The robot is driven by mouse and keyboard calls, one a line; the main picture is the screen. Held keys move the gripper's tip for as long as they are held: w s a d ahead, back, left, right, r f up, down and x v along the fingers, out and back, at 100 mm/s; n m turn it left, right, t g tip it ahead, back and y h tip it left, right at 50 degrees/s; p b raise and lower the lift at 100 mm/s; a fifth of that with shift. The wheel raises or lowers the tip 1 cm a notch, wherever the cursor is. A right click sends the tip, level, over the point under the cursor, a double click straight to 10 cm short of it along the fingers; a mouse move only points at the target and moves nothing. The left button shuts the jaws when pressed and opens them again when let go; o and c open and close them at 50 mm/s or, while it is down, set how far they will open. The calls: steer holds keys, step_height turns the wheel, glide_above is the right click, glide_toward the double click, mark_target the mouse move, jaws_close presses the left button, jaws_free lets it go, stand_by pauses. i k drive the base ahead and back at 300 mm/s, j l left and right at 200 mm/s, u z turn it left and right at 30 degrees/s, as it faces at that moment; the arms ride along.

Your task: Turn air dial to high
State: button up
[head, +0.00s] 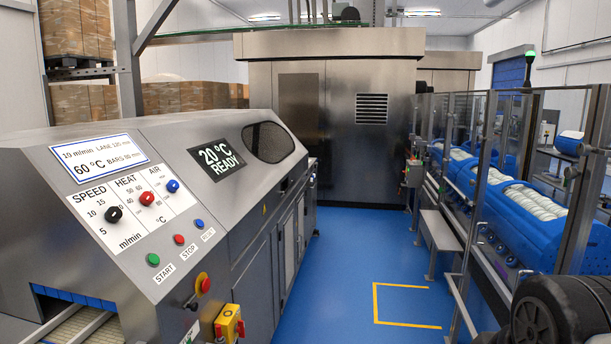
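The air dial (173,186) is a blue knob under the label AIR, at the right end of a row of three dials on the sloped grey control panel at left. Its scale marks and pointer are too small to read. The red HEAT dial (147,198) is to its left, and the black SPEED dial (114,214) is further left. A dark screen (217,158) on the machine reads 20 °C READY. My gripper is not in view; dark rounded parts at the lower right look like my arm, well apart from the panel.
Below the dials are a green START button (153,260), a red STOP button (179,239) and a blue button (199,224). A red emergency stop (204,284) sticks out on the machine's side. The blue floor (350,260) is clear; a glass-guarded blue conveyor (513,199) runs at right.

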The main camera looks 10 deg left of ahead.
mark_target(173, 185)
steer(key=i+u, duration=0.2)
steer(key=i, duration=0.3)
steer(key=i+l+u, duration=0.1)
steer(key=i+u, duration=0.15)
steer(key=i, duration=0.2)
steer(key=i+l+u, duration=0.2)
steer(key=i, duration=0.3)
steer(key=i+u, duration=0.3)
steer(key=u, duration=0.15)
steer(key=i+l+u, duration=0.2)
steer(key=u, duration=0.25)
steer(key=i+l+u, duration=0.4)
steer(key=k+j, duration=0.1)
steer(key=j, duration=0.05)
